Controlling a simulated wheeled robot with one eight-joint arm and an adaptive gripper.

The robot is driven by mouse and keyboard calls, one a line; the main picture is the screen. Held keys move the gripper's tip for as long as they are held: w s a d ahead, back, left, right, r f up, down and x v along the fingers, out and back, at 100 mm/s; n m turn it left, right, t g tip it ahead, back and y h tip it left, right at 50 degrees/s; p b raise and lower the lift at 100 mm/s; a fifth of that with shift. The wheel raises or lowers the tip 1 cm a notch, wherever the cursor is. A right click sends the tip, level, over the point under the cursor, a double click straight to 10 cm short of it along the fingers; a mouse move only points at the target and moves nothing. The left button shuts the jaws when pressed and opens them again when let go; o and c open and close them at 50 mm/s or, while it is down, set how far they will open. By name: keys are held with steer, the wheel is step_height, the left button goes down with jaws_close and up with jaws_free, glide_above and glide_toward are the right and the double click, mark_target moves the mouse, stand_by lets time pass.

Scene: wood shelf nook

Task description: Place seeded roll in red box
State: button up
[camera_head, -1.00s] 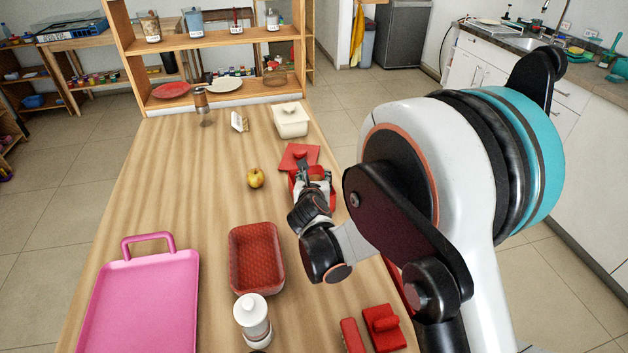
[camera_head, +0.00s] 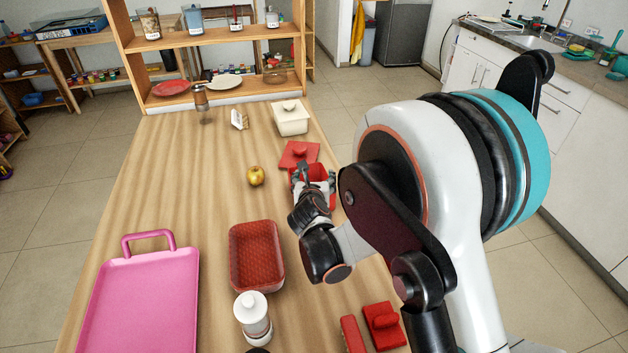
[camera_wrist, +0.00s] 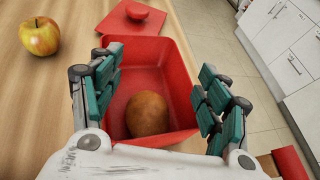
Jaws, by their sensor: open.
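The red box (camera_wrist: 178,70) stands on the table beneath my gripper (camera_wrist: 160,64); in the head view the red box (camera_head: 328,190) is partly hidden by my gripper (camera_head: 311,175). A brown rounded roll (camera_wrist: 147,114) lies inside the box, near its lower wall in the wrist view. Seeds on it are too small to make out. My gripper is open, its teal-padded fingers spread to either side of the roll with visible gaps. A red lid with a knob (camera_head: 299,155) lies on the table just beyond the box.
A yellow-red apple (camera_head: 256,176) sits left of the box. Mid-left table is clear.

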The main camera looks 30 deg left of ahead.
steer(key=shift+r, duration=0.35)
steer(key=p+v, duration=0.3)
steer(key=v, duration=0.9)
steer(key=shift+r, duration=0.2)
